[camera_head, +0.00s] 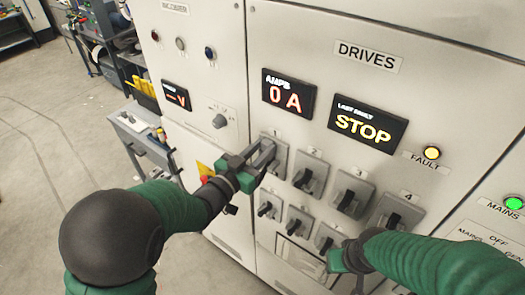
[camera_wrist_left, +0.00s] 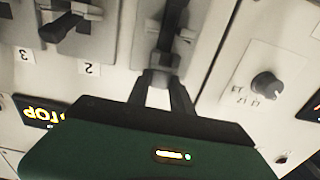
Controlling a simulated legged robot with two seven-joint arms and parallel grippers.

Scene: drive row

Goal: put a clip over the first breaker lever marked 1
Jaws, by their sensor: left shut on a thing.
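The first breaker (camera_head: 281,156), under the label 1, is on the grey DRIVES panel, left end of the upper row. My left gripper (camera_head: 268,150) reaches it from the left. In the left wrist view its fingers (camera_wrist_left: 161,88) are shut on a small grey piece (camera_wrist_left: 159,76) at the end of the dark first lever (camera_wrist_left: 172,22). I cannot tell whether this piece is the clip or part of the lever. No other clip can be made out. My right gripper (camera_head: 357,283) hangs low in front of the panel; its finger gap is unclear.
Breakers 2 (camera_head: 311,174), 3 (camera_head: 350,193) and 4 (camera_head: 394,212) continue to the right, with a row of smaller levers (camera_head: 298,222) below. A knob (camera_head: 220,121) is on the cabinet to the left. A grey cart (camera_head: 132,124) stands beyond; the floor at left is open.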

